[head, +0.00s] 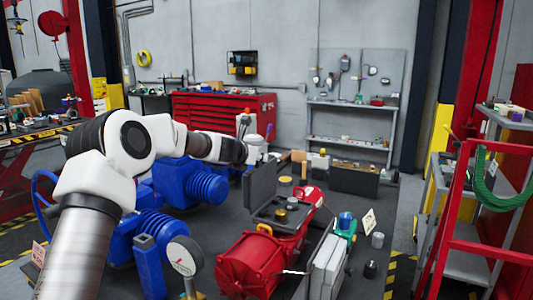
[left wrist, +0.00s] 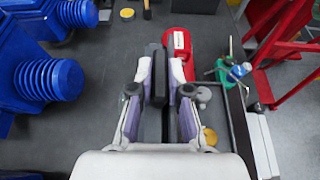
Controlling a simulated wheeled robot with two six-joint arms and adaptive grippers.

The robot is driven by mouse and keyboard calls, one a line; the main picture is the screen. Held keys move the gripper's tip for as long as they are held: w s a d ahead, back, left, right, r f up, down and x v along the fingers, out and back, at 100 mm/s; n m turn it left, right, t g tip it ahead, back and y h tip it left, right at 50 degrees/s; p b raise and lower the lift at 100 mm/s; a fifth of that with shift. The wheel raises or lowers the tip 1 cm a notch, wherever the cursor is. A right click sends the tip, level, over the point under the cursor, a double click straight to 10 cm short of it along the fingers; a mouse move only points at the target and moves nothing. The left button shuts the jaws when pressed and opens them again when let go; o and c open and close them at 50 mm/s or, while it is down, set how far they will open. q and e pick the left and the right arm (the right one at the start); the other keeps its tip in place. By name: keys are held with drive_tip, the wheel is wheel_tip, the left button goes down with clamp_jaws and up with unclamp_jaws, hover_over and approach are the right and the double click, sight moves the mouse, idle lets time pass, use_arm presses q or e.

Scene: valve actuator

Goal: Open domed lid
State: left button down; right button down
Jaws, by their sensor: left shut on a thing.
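A dark grey lid (head: 260,186) stands upright at the left side of a dark open box (head: 288,213) on the red actuator (head: 300,237). Whether this lid is domed cannot be told from here. My left gripper (head: 258,160) is at the lid's top edge. In the left wrist view, the fingers of my left gripper (left wrist: 161,72) lie on either side of the dark lid (left wrist: 157,90) and are shut on it. The gripper hides part of the lid. Brass and grey round parts show in the open box. My right gripper is not in view.
Blue ribbed machines (head: 200,185) stand left of the lid. A pressure gauge (head: 184,256) stands in front. A green and blue fitting (head: 345,222) and light grey blocks (head: 328,262) lie to the right. A red frame (head: 440,230) stands at the far right.

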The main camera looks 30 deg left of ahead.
use_arm(q)
drive_tip(key=shift+a+f+n+h+p, duration=0.15)
drive_tip(key=shift+a+n+h+p, duration=0.35)
drive_tip(key=shift+a, duration=0.4)
drive_tip(key=shift+s+a+f+p, duration=0.1)
drive_tip(key=shift+a+f+p, duration=0.3)
drive_tip(key=shift+a, duration=0.15)
drive_tip(key=c, duration=1.3)
unclamp_jaws()
drive_tip(key=shift+o, duration=0.9)
drive_tip(key=shift+r, duration=0.1)
drive_tip(key=v, duration=1.1)
drive_tip(key=shift+s, duration=0.4)
